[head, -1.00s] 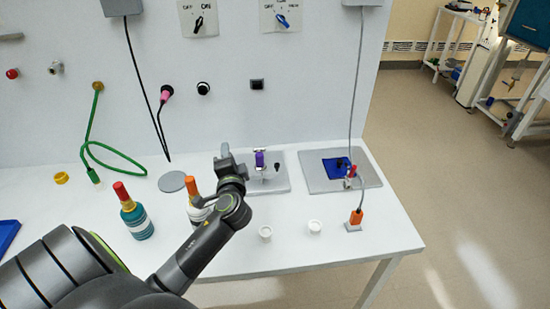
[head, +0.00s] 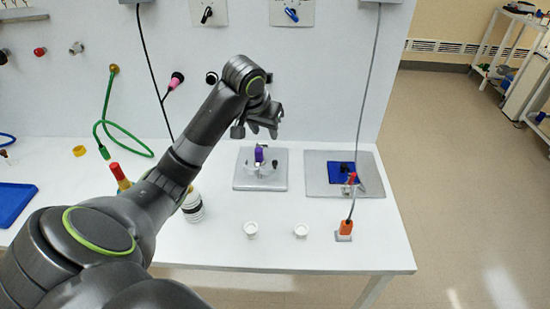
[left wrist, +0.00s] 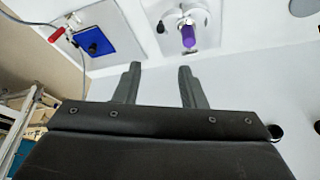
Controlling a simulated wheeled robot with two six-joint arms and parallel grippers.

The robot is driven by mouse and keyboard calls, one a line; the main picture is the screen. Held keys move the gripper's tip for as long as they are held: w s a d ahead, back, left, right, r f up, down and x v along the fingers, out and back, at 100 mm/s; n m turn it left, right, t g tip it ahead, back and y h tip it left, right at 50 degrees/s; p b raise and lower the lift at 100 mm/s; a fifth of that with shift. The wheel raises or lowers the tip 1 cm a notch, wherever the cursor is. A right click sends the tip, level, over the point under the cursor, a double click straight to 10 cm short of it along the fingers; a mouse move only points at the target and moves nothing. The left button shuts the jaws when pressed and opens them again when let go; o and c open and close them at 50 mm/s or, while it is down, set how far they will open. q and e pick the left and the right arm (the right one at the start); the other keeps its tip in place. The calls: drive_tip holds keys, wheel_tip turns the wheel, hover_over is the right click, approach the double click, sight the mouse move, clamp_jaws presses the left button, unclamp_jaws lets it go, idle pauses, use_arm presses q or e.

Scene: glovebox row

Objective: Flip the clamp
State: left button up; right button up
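A small clamp with a red handle (head: 351,180) stands at the right part of a grey plate (head: 318,183) with a blue pad (head: 340,172). The red handle also shows at the upper left in the left wrist view (left wrist: 57,35). A purple-topped fixture (head: 259,155) stands on another grey plate left of it; its purple part shows at the top in the left wrist view (left wrist: 188,37). My left gripper (head: 262,122) is raised above and behind the purple fixture, apart from both. In the left wrist view its fingers (left wrist: 160,86) are spread with nothing between them. My right gripper is not in view.
Two white cups (head: 251,229) and an orange block (head: 345,228) with a grey cable stand near the front edge. A black-and-white bottle (head: 193,207) stands left, partly behind my arm.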

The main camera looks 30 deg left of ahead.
use_arm(q)
drive_tip(key=b, duration=0.1)
approach(275, 162)
drive_tip(key=x, duration=0.8)
drive_tip(key=shift+w+f, duration=0.1)
drive_tip(key=shift+f, duration=0.05)
clamp_jaws()
